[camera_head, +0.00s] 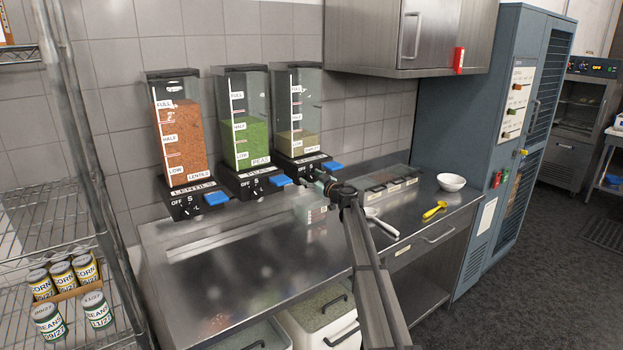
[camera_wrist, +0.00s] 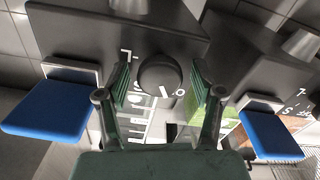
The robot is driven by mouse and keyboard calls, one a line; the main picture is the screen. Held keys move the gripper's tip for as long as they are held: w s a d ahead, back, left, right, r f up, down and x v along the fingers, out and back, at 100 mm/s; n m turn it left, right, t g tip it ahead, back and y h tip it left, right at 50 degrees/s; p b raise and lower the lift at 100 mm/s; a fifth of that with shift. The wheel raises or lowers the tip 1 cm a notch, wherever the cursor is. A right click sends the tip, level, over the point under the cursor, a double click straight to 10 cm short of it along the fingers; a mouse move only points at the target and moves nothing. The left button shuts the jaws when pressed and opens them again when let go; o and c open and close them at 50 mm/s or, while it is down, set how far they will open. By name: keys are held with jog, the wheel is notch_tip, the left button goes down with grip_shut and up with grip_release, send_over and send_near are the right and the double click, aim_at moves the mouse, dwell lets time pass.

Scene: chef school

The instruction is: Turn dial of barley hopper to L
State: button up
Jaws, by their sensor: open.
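The barley hopper (camera_head: 298,115) is the rightmost of three wall hoppers in the head view, with pale grain below the half mark. Its black base (camera_head: 301,163) carries a blue lever (camera_head: 331,167), also seen at left in the wrist view (camera_wrist: 50,108). The round black dial (camera_wrist: 160,74) shows in the wrist view with white L and S marks on its left and an O on its right. A short white mark is at the dial's lower edge, between S and O. My gripper (camera_wrist: 160,86) is open, with one finger on each side of the dial; contact is unclear.
The pea hopper (camera_head: 243,120) and its blue lever (camera_head: 281,180) stand close on the left, beyond them the lentil hopper (camera_head: 179,130). Below, the steel counter (camera_head: 230,260) holds a white bowl (camera_head: 451,182) and a yellow utensil (camera_head: 434,210) at right.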

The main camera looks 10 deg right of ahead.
jog(key=c, duration=1.2)
jog(key=shift+o, duration=0.2)
